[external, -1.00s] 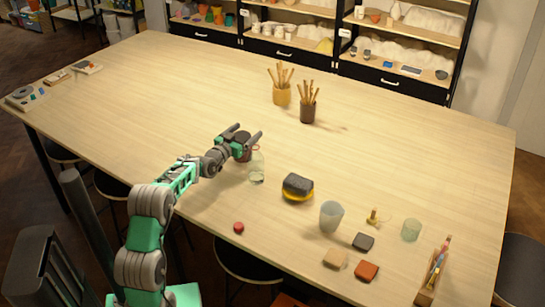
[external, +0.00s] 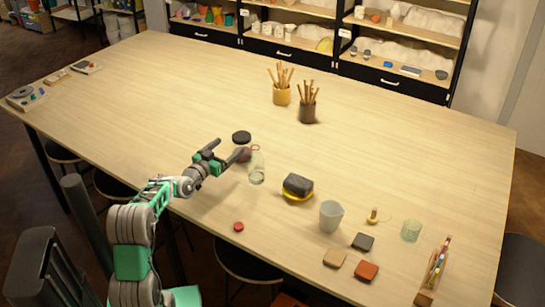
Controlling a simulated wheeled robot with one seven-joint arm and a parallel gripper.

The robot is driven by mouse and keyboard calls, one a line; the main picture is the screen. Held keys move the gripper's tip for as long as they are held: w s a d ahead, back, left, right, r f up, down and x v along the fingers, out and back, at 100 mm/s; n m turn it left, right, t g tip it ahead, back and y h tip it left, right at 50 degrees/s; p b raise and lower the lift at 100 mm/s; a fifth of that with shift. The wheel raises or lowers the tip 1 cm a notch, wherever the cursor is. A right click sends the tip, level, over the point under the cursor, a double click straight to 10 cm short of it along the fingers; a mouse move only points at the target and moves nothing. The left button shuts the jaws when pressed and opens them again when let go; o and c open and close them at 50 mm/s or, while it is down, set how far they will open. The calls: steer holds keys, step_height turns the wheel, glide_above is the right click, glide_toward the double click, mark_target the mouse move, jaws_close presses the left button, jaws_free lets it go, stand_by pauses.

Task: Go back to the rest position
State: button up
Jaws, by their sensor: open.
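My gripper (external: 230,149) is open, with its two dark fingers spread apart above the table (external: 390,140) at the left of centre. Nothing shows held between the fingers. A round, dark-topped thing (external: 241,137) stands just beyond the fingertips. A dark reddish piece shows below that top, partly hidden by the lower finger; I cannot tell if the two are one object.
A clear bottle (external: 257,168) stands close to the right of the lower finger. A yellow dish (external: 298,198) with a dark block, a pale cup (external: 331,216) and several small blocks lie right. A red lid (external: 238,227) lies near the front edge. Brush pots (external: 308,112) stand farther back.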

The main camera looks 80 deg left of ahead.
steer(key=w+d+r+n+g+h, duration=0.35)
steer(key=d+r+h, duration=0.25)
steer(key=d+r, duration=0.65)
steer(key=w+d+f+m+g+h+p, duration=0.1)
steer(key=w+d+f+m+h+p, duration=0.2)
steer(key=d, duration=0.8)
steer(key=w+d+f+m+h+p, duration=0.1)
steer(key=w+d+f+m+p, duration=0.2)
steer(key=d+f, duration=0.5)
steer(key=s+d+f+m+g+h+p, duration=0.1)
steer(key=s+d+f+m, duration=0.1)
steer(key=d, duration=0.5)
steer(key=s+d+f+m+g+h+p, duration=0.1)
steer(key=s+d+f+m+g+p, duration=0.1)
steer(key=d, duration=0.5)
steer(key=s+d+f+m+g+p, duration=0.1)
steer(key=s+d+f+m, duration=0.1)
steer(key=s+d, duration=0.2)
steer(key=d, duration=0.3)
steer(key=shift+s+d+f+g+h+p, duration=0.3)
steer(key=shift+g+h, duration=0.05)
steer(key=shift+h, duration=0.05)
